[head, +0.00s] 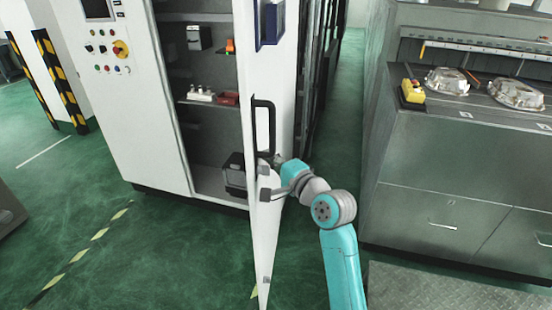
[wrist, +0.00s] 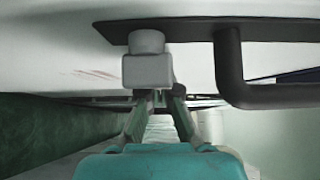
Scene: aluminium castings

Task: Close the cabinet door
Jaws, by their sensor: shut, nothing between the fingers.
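The white cabinet (head: 150,110) stands at the left with its shelves exposed. Its white door (head: 262,230) is open, swung out toward me and seen nearly edge-on. A black bar handle (head: 263,125) is on the door, and it also shows large at the right of the wrist view (wrist: 228,70). My gripper (head: 266,162) is by the lower end of the handle, on the door's right side. In the wrist view its fingers (wrist: 158,98) are together and empty, just below a grey block (wrist: 148,70) on the door. Contact with the door cannot be told.
A blue holder (head: 270,22) is fixed high on the door. Shelves hold small items, including a red box (head: 229,98). At right, a grey metal bench (head: 450,160) carries aluminium castings (head: 448,81) and a yellow box (head: 412,92). Green floor (head: 110,240) is clear before the cabinet.

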